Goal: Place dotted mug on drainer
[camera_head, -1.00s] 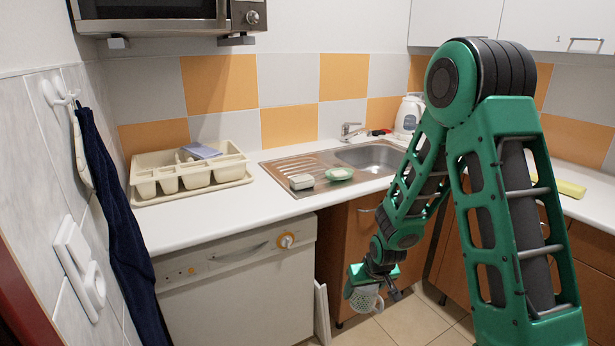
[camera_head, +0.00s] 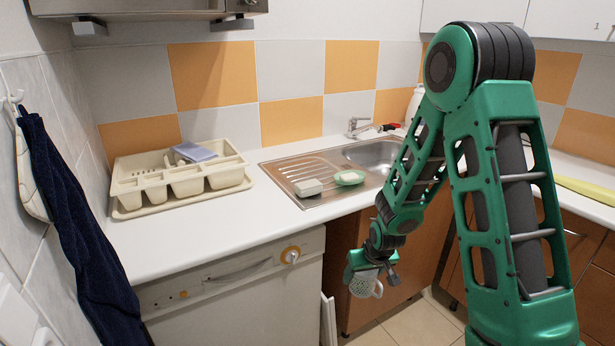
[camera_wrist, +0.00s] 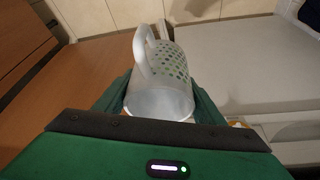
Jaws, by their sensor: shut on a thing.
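The dotted mug (camera_head: 363,285) is pale with a pattern of dots. My gripper (camera_head: 372,268) is shut on it and holds it in the air in front of the lower cabinets, below counter height. In the wrist view the mug (camera_wrist: 165,80) lies on its side between the fingers, its handle at the upper left. The cream drainer (camera_head: 190,186) sits on the counter at the left, well away from my gripper. Several compartments line its front, and a grey-blue cloth lies on its back part.
A dark blue towel (camera_head: 75,220) hangs at the left. A microwave (camera_head: 150,8) overhangs the drainer's wall.

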